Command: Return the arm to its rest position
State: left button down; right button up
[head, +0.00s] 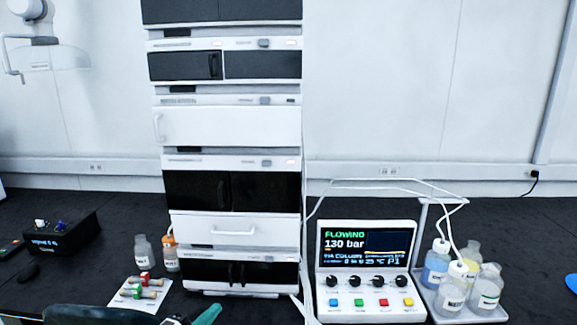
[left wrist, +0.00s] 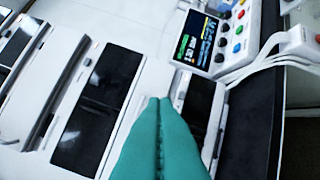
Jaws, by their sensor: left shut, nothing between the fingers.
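My left gripper (head: 208,314) shows at the bottom edge of the head view, as a teal finger in front of the foot of the chromatography stack (head: 228,125). In the left wrist view its two teal fingers (left wrist: 159,102) lie together, shut and empty, with the stack's white and dark panels behind them. The rest of the left arm is mostly cut off by the frame's lower edge. My right gripper is in neither view.
Right of the stack stands a control box (head: 367,262) with a lit screen, then a tray (head: 440,312) of bottles. Left of the stack are two small bottles, a white card (head: 128,299) with coloured fittings, and a black box (head: 60,238). The bench between these is clear.

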pick_arm(q)
jog(key=s+a+f+n+g+y, duration=0.1)
jog(key=s+f+n+g+y, duration=0.4)
jog(key=s, duration=0.6)
jog(key=s+a+f+n+g+y, duration=0.1)
jog(key=s+f+n+g, duration=0.25)
jog(key=s+n, duration=0.55)
jog(key=s+a+f+n+g+y, duration=0.25)
jog(key=s+f+n+g, duration=0.2)
jog(key=s, duration=0.85)
notch_tip(320, 180, down, 26)
jog(key=d, duration=0.1)
jog(key=s+a+f+g, duration=0.2)
jog(key=s+a+f, duration=0.1)
jog(key=s+f, duration=1.3)
jog(key=shift+s+m, duration=0.45)
jog(key=shift+s, duration=0.1)
jog(key=shift+y, duration=0.25)
